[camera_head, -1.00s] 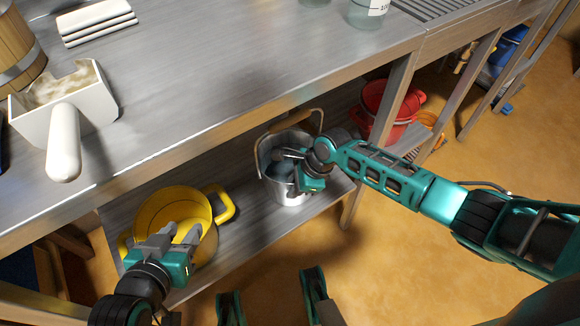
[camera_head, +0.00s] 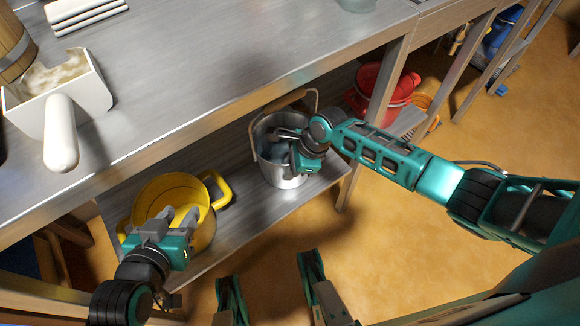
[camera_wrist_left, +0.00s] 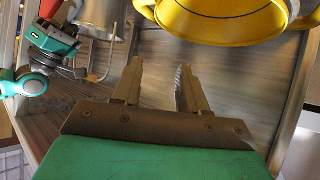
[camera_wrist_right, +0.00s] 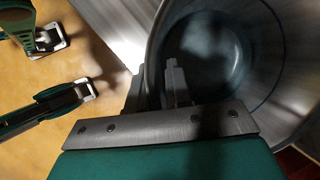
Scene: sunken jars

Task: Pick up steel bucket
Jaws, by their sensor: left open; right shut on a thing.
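The steel bucket (camera_head: 286,178) stands upright on the lower shelf under the worktop, its wire handle with a wooden grip raised toward the back. My right gripper (camera_head: 292,140) is at its rim. In the right wrist view the gripper (camera_wrist_right: 158,88) straddles the bucket wall (camera_wrist_right: 160,45), one finger inside and one outside, and is shut on it. The fingertips are partly hidden in the head view. My left gripper (camera_head: 180,215) is open and empty, over the yellow pot in the head view. In the left wrist view it (camera_wrist_left: 158,75) has bare shelf between its fingers.
The yellow pot (camera_head: 138,205) with side handles sits left on the lower shelf (camera_head: 235,205). A red bucket (camera_head: 383,85) stands further right behind a table leg (camera_head: 372,130). The worktop edge (camera_head: 200,128) overhangs the shelf. A white scoop (camera_head: 62,140) lies on top.

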